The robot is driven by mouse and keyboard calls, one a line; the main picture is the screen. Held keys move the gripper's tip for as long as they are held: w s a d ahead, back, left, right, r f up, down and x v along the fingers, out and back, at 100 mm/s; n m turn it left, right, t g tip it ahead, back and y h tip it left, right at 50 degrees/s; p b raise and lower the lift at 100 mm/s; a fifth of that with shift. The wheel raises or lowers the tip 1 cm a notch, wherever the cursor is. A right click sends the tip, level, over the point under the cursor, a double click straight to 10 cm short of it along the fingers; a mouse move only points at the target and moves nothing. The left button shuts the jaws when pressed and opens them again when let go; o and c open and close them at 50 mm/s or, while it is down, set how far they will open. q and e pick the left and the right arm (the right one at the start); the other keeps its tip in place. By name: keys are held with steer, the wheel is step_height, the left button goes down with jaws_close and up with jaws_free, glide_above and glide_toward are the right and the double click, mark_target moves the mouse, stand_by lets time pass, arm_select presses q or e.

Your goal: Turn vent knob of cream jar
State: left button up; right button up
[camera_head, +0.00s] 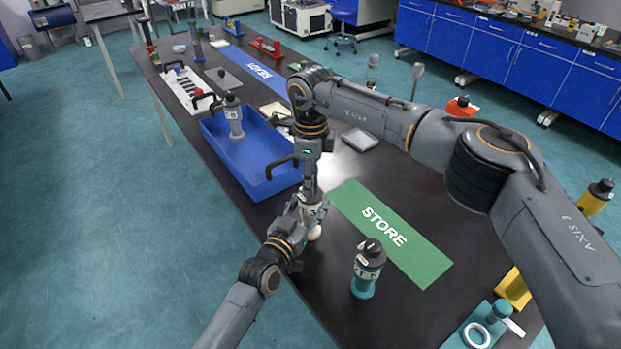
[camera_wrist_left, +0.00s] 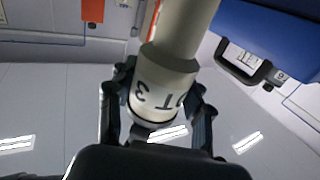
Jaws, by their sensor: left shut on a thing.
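The cream jar (camera_head: 314,233) stands upright, mostly hidden behind my grippers, near the front corner of the blue tray. My left gripper (camera_head: 306,215) is shut around its body from the left. In the left wrist view the cream jar (camera_wrist_left: 165,75) shows a pale body with dark lettering, and the fingers of my left gripper (camera_wrist_left: 157,105) lie on both sides of it. My right gripper (camera_head: 311,190) points straight down at the top of the jar. The vent knob is hidden there, and I cannot tell whether the right fingers grip it.
The blue tray (camera_head: 222,155) with black handles holds a grey jar (camera_head: 234,118). A green STORE mat (camera_head: 420,262) lies to the right. A teal jar (camera_head: 366,270) stands close in front. A teal fixture (camera_head: 477,330) sits at the near right corner.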

steer(key=o, duration=0.4)
step_height(320, 180, up, 12)
stand_by(0.5)
arm_select(q)
steer(key=o, duration=1.3)
steer(key=shift+o, duration=0.2)
